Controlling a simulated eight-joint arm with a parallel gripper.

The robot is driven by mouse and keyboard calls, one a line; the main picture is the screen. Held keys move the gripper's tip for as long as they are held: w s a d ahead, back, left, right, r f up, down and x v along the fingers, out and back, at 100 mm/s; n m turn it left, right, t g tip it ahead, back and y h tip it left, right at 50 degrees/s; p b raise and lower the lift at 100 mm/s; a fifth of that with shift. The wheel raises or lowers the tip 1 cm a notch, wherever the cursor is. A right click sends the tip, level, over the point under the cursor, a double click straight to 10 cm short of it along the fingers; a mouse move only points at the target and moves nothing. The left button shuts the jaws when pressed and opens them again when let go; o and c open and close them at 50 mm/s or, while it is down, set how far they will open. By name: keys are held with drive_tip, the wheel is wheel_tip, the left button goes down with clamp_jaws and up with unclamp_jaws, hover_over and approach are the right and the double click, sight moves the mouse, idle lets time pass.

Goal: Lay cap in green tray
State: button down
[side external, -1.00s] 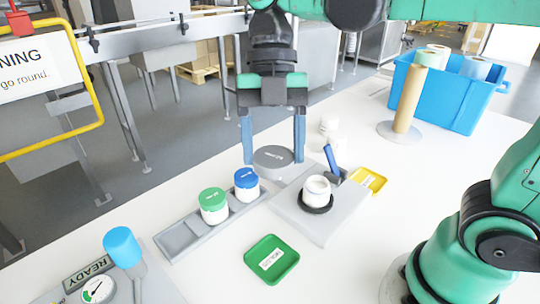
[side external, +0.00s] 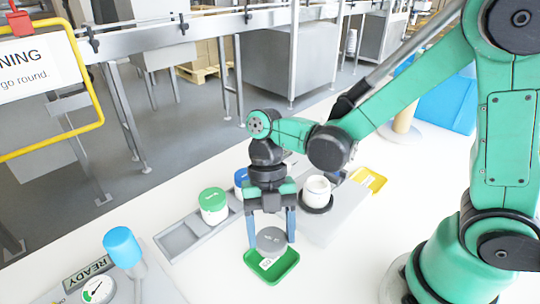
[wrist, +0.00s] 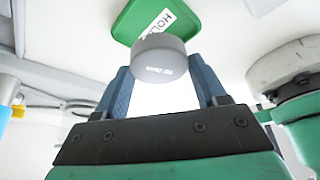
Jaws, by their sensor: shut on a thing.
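The grey round cap (side external: 271,240) is between the blue fingers of my gripper (side external: 272,232), which is shut on it. In the side view the cap shows in front of the far part of the green tray (side external: 285,269); its exact height above the tray is hard to tell. The wrist view also shows the cap (wrist: 159,56) between the fingertips, partly covering the white label of the green tray (wrist: 128,18). The tray holds nothing else that I can see.
A grey rack (side external: 178,240) with a green-lidded jar (side external: 213,205) and a blue-lidded jar (side external: 241,180) stands to the left. A white open jar (side external: 317,190) sits on a grey block (side external: 338,217) to the right. A yellow tray (side external: 371,179) lies behind.

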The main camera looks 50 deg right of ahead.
sight(270, 231)
drive_tip(key=shift+f, duration=1.9)
drive_tip(key=shift+f, duration=0.1)
drive_tip(key=shift+c, duration=1.7)
unclamp_jaws()
